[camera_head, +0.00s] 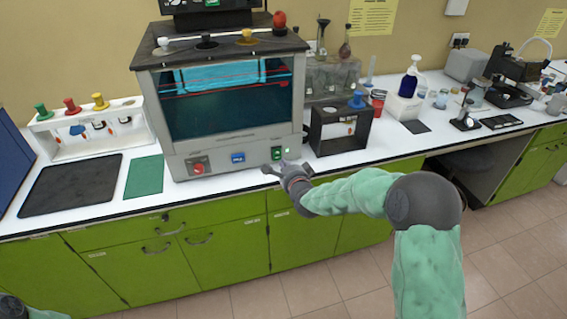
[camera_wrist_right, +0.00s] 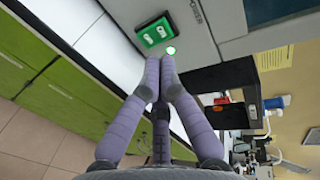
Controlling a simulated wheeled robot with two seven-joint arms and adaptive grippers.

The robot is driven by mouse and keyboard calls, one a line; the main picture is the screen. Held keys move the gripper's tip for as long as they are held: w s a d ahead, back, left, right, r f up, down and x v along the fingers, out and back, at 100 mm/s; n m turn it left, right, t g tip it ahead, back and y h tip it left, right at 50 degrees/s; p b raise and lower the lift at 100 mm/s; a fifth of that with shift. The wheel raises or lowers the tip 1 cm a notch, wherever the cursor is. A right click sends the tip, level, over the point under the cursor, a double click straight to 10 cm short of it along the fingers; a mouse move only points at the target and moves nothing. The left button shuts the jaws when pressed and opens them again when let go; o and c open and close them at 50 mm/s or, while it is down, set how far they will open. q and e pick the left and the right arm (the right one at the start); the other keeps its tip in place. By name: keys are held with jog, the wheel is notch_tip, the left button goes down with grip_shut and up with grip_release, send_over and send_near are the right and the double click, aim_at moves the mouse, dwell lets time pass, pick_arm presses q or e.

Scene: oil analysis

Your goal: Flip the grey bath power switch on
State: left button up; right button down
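The grey bath (camera_head: 183,152) stands on the white bench, with a glass window into its blue-lit inside. Its green power switch (camera_head: 277,153) is low on the right of the front panel. My right gripper (camera_head: 270,169) is just below and in front of the switch. In the right wrist view its fingertips (camera_wrist_right: 160,62) are together, empty, and appear short of the switch. The switch's rocker position is too small to tell.
The panel also has a red knob (camera_head: 198,169) and a blue display (camera_head: 238,158). A black-framed stand (camera_head: 318,135) is close on the right. A green mat (camera_head: 145,177) and a dark mat (camera_head: 75,186) lie to the left. Green cabinets (camera_head: 230,245) are below the bench.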

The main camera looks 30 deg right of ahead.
jog(key=s+a+r+p, duration=0.1)
jog(key=s+r, duration=0.2)
jog(key=s, duration=0.3)
jog(key=shift+a+r, duration=0.2)
jog(key=shift+w, duration=0.1)
jog(key=s+a+f+n+g+y, duration=0.2)
jog(key=s+a+f+n+g, duration=0.15)
jog(key=a+f, duration=0.6)
jog(key=s+a+f+n+g+y, duration=0.3)
jog(key=a+f+n, duration=0.15)
jog(key=f, duration=0.95)
jog(key=s+a+f+n+g, duration=0.2)
jog(key=s+a+f+n, duration=0.1)
jog(key=s, duration=0.4)
jog(key=s+a+f+n+g+y, duration=0.1)
jog(key=s+a+f+n+g, duration=0.2)
jog(key=s+a+f, duration=0.2)
jog(key=s+a+f+n+g+y, duration=0.1)
jog(key=s+a+f+n, duration=0.3)
jog(key=s, duration=0.5)
notch_tip(320, 180, down, 2)
jog(key=shift+f+g, duration=0.25)
jog(key=shift+g, duration=0.6)
